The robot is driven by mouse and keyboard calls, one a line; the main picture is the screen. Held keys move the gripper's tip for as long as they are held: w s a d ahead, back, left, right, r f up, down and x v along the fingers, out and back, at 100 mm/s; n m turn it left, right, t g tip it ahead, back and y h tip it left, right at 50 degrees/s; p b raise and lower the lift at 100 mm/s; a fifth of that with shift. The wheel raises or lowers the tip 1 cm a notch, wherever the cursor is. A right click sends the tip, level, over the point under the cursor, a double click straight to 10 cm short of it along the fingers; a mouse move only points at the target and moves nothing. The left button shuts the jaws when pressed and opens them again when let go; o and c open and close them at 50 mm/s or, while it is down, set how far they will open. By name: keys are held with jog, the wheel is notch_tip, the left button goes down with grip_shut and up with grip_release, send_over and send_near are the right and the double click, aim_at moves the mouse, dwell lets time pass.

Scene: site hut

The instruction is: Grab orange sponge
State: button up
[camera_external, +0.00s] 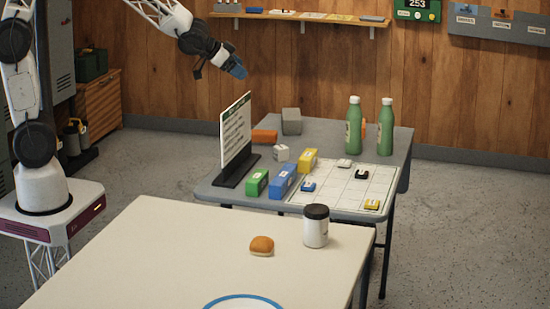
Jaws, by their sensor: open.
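An orange block (264,136), which looks like the orange sponge, lies on the grey table behind the upright sign board, partly hidden by the board. A second orange thing shows only as a sliver (364,128) between the green bottles, so I cannot tell what it is. My gripper (237,71) is in the air above and behind the sign board, well above the table. It is tilted down to the right, is open and holds nothing. It is apart from both orange things.
The sign board (235,132) stands at the table's left edge. A grey cube (291,121), a white block (281,153), coloured boxes (283,181) and two green bottles (353,127) are nearby. A white front table (180,245) holds a bun (262,246) and jar (316,230).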

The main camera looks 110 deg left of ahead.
jog(key=a+f+t, duration=0.1)
jog(key=a+f, duration=0.4)
jog(key=a, duration=0.6)
jog(key=m+t+h, duration=0.4)
send_near(254, 132)
jog(key=x, duration=0.3)
jog(key=shift+w, duration=0.25)
jog(key=shift+w, duration=0.1)
jog(key=shift+x, duration=1.2)
jog(key=shift+a, duration=0.1)
jog(key=shift+x, duration=2.6)
jog(key=shift+a+f, duration=0.15)
